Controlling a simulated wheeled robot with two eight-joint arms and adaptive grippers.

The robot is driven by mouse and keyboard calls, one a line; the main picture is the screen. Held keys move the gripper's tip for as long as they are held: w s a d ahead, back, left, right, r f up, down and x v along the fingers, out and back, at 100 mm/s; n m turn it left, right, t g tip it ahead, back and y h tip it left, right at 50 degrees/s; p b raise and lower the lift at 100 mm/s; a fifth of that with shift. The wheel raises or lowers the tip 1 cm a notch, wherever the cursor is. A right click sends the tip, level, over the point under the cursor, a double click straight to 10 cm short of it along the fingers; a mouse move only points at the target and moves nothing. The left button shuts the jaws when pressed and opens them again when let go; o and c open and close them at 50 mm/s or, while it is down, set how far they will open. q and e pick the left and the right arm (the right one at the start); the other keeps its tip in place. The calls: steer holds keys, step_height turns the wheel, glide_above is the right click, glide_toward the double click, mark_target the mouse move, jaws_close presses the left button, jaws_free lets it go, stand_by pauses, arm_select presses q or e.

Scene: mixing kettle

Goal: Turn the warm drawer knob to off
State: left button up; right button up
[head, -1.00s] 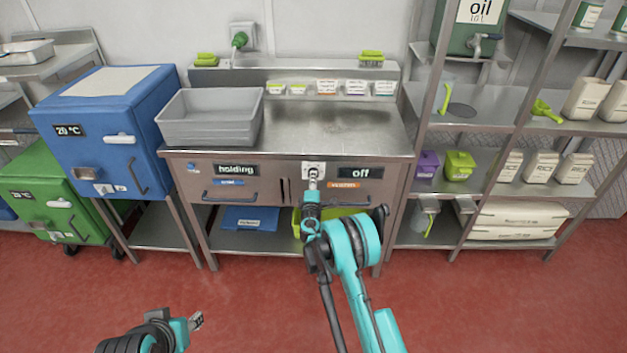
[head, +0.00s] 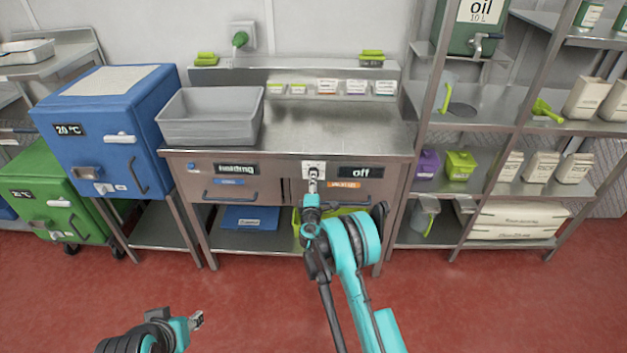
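The warm drawer unit (head: 215,183) is a steel counter with two drawer fronts in the head view. A white knob plate (head: 313,166) sits at the top between the drawers; the knob is mostly hidden by my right gripper. Left of it is a "holding" display (head: 237,170), and right of it an "off" display (head: 361,172). My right gripper (head: 313,178) reaches up to the knob plate, its fingers at the knob; I cannot tell if they are closed on it. My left gripper (head: 198,320) is low at the left, over the floor, away from the unit.
A grey bin (head: 210,117) stands on the counter's left. A blue insulated box (head: 105,130) is on a stand at the left, with a green one (head: 55,195) beside it. A steel shelf rack (head: 480,190) stands at the right. The red floor in front is clear.

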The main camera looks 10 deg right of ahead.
steer(key=v, duration=0.5)
steer(key=shift+s+a, duration=0.1)
steer(key=shift+s, duration=0.15)
steer(key=s+d+r+m+g+h, duration=0.1)
steer(key=s+d+r+m+g, duration=0.25)
steer(key=r, duration=0.65)
steer(key=s+d+r+m+g, duration=0.2)
steer(key=s+r+m, duration=0.45)
steer(key=s, duration=0.45)
steer(key=s+a+f+m+g+y, duration=0.1)
steer(key=s+a+m+g+y, duration=0.1)
steer(key=s, duration=1.2)
steer(key=s+a+f+m+g+y, duration=0.2)
steer(key=s+a+m+g+y, duration=0.1)
steer(key=s, duration=1.2)
steer(key=a+y, duration=0.1)
steer(key=a, duration=0.1)
steer(key=shift+a, duration=0.4)
